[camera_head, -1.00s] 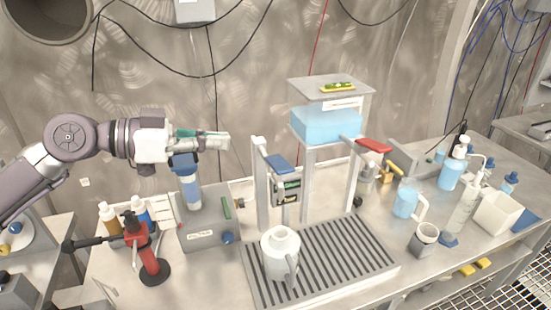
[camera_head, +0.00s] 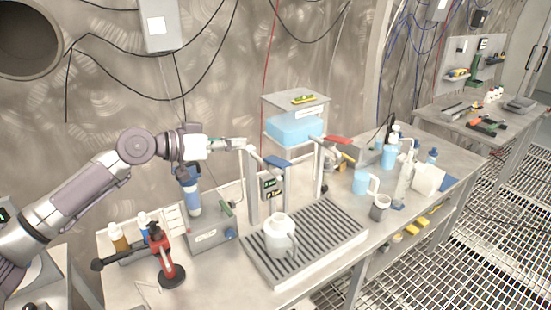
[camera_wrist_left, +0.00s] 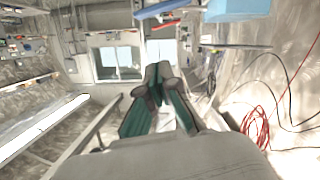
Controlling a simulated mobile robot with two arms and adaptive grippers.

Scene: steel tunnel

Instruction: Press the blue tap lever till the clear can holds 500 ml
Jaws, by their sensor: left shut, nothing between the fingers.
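The blue tap lever (camera_head: 277,162) sticks out from the top of a tap post, above a small dark display (camera_head: 270,188) whose digits I cannot read. The can (camera_head: 280,238), pale and whitish with a handle, stands upright on the slatted drip tray (camera_head: 322,249) below the lever. I cannot make out its liquid level. My left gripper (camera_head: 238,144) is shut and empty, left of the lever, near the top of the post and apart from the lever. Its closed fingers (camera_wrist_left: 158,85) fill the middle of the left wrist view. My right gripper is not in view.
A blue water tank (camera_head: 295,130) stands behind the taps, with a red lever (camera_head: 335,140) to its right. A blue-capped cylinder (camera_head: 191,195) stands below my left wrist. A red stand (camera_head: 162,255) is at front left. Bottles and a jug (camera_head: 364,184) crowd the right.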

